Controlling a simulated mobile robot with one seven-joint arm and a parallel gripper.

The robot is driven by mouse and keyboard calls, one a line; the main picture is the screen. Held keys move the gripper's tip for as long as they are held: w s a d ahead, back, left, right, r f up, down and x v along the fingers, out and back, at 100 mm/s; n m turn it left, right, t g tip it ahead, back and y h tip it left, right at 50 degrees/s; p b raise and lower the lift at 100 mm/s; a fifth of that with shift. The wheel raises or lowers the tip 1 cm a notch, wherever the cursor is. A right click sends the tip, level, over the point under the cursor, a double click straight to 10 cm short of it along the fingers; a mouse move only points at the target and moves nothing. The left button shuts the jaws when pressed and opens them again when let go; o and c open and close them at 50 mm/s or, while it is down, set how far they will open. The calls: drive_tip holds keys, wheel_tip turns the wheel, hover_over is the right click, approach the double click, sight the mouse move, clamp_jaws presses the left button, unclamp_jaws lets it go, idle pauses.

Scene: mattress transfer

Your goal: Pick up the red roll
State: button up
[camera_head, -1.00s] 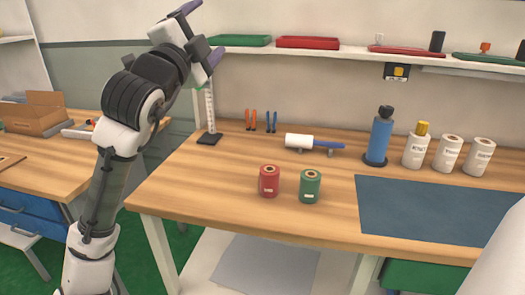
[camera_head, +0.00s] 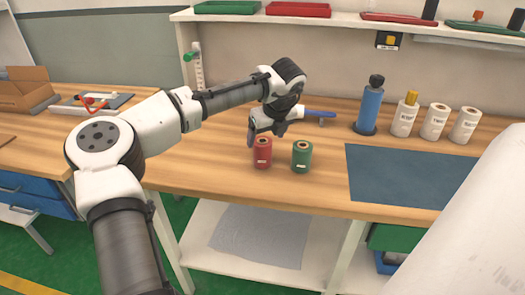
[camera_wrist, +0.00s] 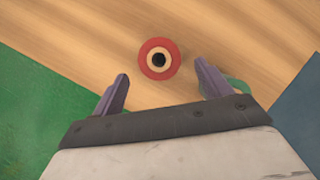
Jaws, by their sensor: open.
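The red roll (camera_head: 262,153) stands upright near the front edge of the wooden workbench. In the wrist view the red roll (camera_wrist: 160,59) shows from above as a red ring with a tan core and dark hole. My gripper (camera_head: 265,137) is just above and behind it in the head view. In the wrist view my gripper (camera_wrist: 163,82) is open, its two purple fingers apart. The roll lies beyond the fingertips, roughly centred between them. Nothing is held.
A green roll (camera_head: 302,156) stands close to the right of the red roll; the right finger partly covers it in the wrist view. A blue mat (camera_head: 405,178) lies further right. A blue bottle (camera_head: 369,108) and several white rolls stand behind.

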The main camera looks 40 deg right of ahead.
sight(262, 151)
drive_tip(key=shift+p+x, duration=0.8)
drive_tip(key=shift+x, duration=3.45)
drive_tip(key=shift+s, duration=0.1)
drive_tip(key=c, duration=1.1)
drive_tip(key=shift+c, duration=0.7)
drive_tip(key=shift+r, duration=0.2)
